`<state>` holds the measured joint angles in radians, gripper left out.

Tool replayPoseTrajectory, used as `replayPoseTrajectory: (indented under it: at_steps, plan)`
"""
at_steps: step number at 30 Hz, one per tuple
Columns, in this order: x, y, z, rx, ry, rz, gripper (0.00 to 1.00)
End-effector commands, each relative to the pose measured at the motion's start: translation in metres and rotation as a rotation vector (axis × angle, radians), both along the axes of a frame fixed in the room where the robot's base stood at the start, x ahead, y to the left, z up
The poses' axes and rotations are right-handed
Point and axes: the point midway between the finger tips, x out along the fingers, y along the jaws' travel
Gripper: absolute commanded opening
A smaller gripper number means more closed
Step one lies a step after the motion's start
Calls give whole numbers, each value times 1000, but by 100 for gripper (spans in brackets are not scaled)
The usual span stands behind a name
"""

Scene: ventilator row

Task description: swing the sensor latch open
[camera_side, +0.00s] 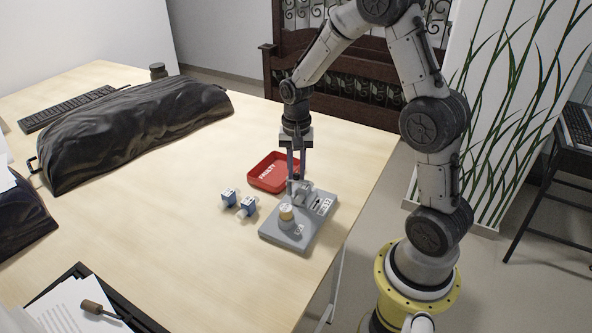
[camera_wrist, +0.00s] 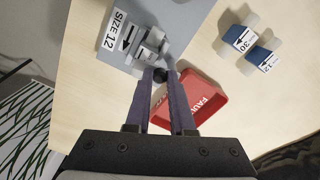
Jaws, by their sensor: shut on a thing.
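The sensor latch (camera_wrist: 146,48) is a grey block-like part on a grey base plate (camera_wrist: 188,18), with a dark round knob (camera_wrist: 160,75) at its near end in the wrist view. My gripper (camera_wrist: 160,80) points down with its fingers closed on that knob. In the side view my gripper (camera_side: 297,178) is at the back of the base plate (camera_side: 312,228), and its fingertips partly hide the latch (camera_side: 303,188). The exact angle of the latch is hard to tell. A white label reading SIZE 12 with an arrow lies beside it.
A red tray (camera_side: 254,180) marked FAULTY is just behind the plate. Two blue-and-white sensors (camera_side: 229,197) (camera_side: 247,206) stand left of it, labelled 30 and 12 in the wrist view. A tan-topped round post (camera_side: 286,213) rises from the plate. The table's right edge is close.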

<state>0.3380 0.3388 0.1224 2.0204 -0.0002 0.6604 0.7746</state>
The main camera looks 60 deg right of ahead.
Motion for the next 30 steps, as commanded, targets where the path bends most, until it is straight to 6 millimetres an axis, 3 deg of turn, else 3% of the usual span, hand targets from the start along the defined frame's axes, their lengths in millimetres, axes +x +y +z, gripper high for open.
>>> replayPoseTrajectory:
  at_steps: [30]
  plan:
    - [12,-15,1,-1,-2,948,0]
